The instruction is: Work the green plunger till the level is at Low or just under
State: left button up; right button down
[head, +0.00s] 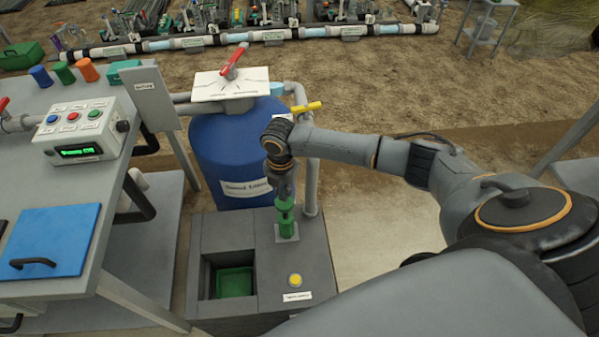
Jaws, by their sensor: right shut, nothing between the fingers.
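The green plunger (286,222) stands upright on top of a dark grey box (312,262), in front of a blue tank. My right gripper (284,196) points down over it. Its shut fingers are at the plunger's top and seem to touch it or be just above it, with nothing gripped. The fingers hide part of the plunger's top. A square opening in the box shows a green inside (235,282). I cannot make out a level scale or a Low mark. My left gripper is not in view.
The blue tank (222,150) carries a red lever (235,62) on a white plate. A yellow handle (306,107) is beside my right wrist. A yellow button (295,280) is on the box. A grey bench with a control box (82,130) and blue lid (50,240) stands left.

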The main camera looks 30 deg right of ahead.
aim_at(285, 206)
jog(key=shift+f+b, duration=1.95)
jog(key=shift+f, duration=1.65)
jog(key=shift+s+f, duration=0.1)
jog(key=shift+f, duration=0.2)
jog(key=shift+r+p, duration=0.4)
jog(key=shift+r, duration=0.1)
notch_tip(285, 206, up, 7)
jog(key=p, duration=0.7)
jog(key=shift+f, duration=0.15)
jog(key=shift+f, duration=0.1)
